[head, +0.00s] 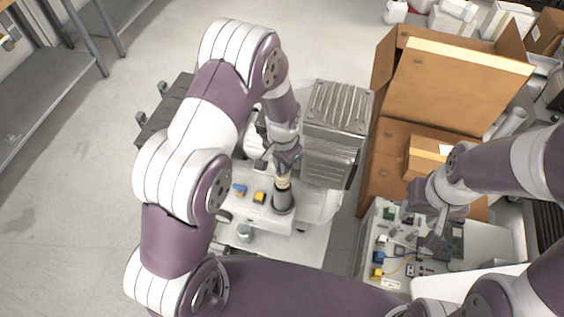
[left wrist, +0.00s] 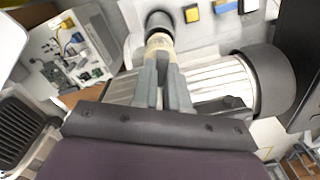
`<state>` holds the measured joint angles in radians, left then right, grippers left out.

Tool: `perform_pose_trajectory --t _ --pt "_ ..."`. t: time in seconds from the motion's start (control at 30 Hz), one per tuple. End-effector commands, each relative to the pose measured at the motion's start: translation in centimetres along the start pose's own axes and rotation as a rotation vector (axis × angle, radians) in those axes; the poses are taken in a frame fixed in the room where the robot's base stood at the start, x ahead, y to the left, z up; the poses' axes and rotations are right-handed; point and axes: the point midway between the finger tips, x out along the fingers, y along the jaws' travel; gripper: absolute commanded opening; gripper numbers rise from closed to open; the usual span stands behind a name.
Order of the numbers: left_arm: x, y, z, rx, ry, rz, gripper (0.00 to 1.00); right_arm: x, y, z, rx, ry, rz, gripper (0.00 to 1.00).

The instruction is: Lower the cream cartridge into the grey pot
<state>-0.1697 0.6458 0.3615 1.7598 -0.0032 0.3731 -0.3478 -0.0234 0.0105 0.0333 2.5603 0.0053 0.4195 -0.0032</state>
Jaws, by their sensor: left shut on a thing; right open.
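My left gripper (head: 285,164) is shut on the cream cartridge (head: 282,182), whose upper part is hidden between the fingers. The dark grey pot (head: 283,202) stands upright on a white surface directly below the cartridge. In the left wrist view the gripper (left wrist: 161,62) holds the cartridge (left wrist: 159,41), and its far end overlaps the mouth of the pot (left wrist: 158,20). I cannot tell how far, if at all, the end is inside the rim. My right gripper (head: 432,244) is open, over the cluttered bench at the right.
A blue block (head: 240,190) and a yellow block (head: 259,197) lie left of the pot. A ribbed metal compressor (head: 335,125) rises close behind, to the right. Cardboard boxes (head: 455,95) and a bench with small parts (head: 400,262) are further right.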

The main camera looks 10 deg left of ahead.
Motion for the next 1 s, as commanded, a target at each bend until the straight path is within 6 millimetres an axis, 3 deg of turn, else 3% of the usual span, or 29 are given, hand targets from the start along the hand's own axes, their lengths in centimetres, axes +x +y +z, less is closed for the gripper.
perform_pose_trajectory --t 1.0 --pt "0.35 0.04 0.05 -0.001 -0.001 0.000 0.00 -0.03 0.01 -0.01 0.000 0.000 0.000 0.47"
